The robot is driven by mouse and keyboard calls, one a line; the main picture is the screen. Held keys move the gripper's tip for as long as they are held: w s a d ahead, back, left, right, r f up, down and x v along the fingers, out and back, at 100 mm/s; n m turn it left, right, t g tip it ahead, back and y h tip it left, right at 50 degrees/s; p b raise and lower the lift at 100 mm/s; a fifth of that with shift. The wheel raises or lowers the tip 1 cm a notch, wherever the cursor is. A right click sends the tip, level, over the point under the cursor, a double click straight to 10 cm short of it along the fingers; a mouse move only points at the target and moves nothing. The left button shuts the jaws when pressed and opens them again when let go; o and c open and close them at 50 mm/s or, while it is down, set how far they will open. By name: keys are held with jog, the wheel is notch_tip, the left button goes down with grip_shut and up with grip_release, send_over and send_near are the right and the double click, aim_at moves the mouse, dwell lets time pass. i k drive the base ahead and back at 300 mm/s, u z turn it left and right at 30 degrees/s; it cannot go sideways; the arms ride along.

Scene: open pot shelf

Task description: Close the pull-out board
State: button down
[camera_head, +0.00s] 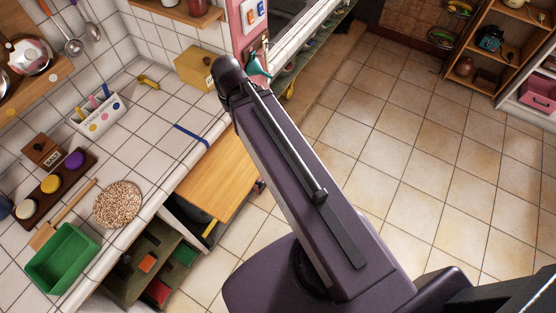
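The pull-out board (212,178) is a flat, light wooden panel. It sticks out from under the white tiled counter, left of my arm, and stands well out over the floor. Its right side is partly covered by my arm. A narrow yellow strip (210,229) shows by its near edge. My dark purple arm crosses the middle of the view, from the lower right up to a rounded joint at the upper middle. My gripper is not seen; whether it touches the board cannot be told.
The tiled counter (158,119) holds a green bin (62,258), a round speckled mat (118,204), a white utensil box (97,114) and a yellow box (196,68). An open shelf (150,262) lies below. Tiled floor (400,150) is clear on the right, before a wooden rack (497,50).

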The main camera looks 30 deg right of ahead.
aim_at(218, 183)
jog(key=z, duration=0.35)
jog(key=k, duration=1)
jog(key=u, duration=0.15)
